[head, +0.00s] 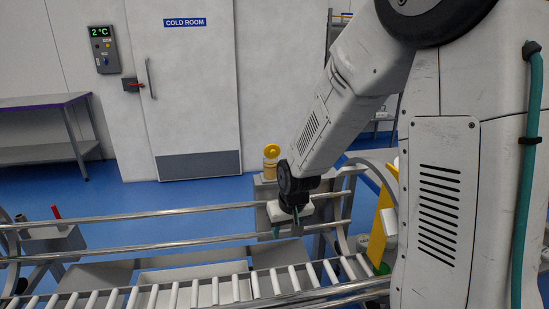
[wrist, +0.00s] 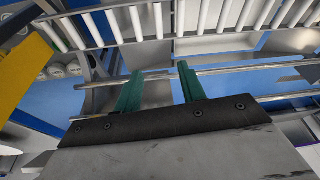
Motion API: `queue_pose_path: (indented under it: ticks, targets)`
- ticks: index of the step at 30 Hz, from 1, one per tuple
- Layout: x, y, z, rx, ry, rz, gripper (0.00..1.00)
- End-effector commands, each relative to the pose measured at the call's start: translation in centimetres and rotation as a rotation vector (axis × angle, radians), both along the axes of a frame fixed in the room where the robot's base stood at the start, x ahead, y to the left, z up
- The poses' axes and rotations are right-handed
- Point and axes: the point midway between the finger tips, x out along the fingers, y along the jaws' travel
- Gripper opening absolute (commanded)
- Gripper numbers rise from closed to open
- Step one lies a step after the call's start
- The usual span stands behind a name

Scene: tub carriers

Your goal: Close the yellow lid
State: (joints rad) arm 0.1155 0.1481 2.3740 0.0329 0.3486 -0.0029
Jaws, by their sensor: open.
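A yellow panel (head: 379,228), which looks like the lid, stands steeply tilted at the right of the head view, partly hidden by my arm. A yellow surface (wrist: 22,58) also shows at the left edge of the wrist view, cut off by the frame. I cannot see its hinge or what it covers. My gripper (head: 287,224) is left of the yellow panel, above the roller conveyor and by its rails, apart from the panel. In the wrist view its two green fingers (wrist: 158,80) are spread with nothing between them.
A roller conveyor (head: 195,293) with metal rails (head: 150,215) runs below my gripper. Several round white things (wrist: 60,70) show beside the yellow surface. A yellow-topped object (head: 271,153) stands behind the rails. A table (head: 45,103) is at the back left; blue floor lies between.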

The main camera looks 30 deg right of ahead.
Motion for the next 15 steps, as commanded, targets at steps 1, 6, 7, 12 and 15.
queue_pose_path:
  ticks: [1, 6, 7, 12, 15]
  targets:
    - [2.3, -0.7, -2.0, -0.007, -0.055, -0.013, 0.4]
    - [10.0, -3.3, -6.6, -0.057, -0.329, -0.054, 0.4]
    - [11.2, -3.7, -7.2, -0.068, -0.382, -0.06, 0.4]
    - [16.8, -6.3, -8.7, -0.14, -0.7, -0.093, 0.4]
    - [19.1, -7.4, -8.0, -0.19, -0.906, -0.107, 0.4]
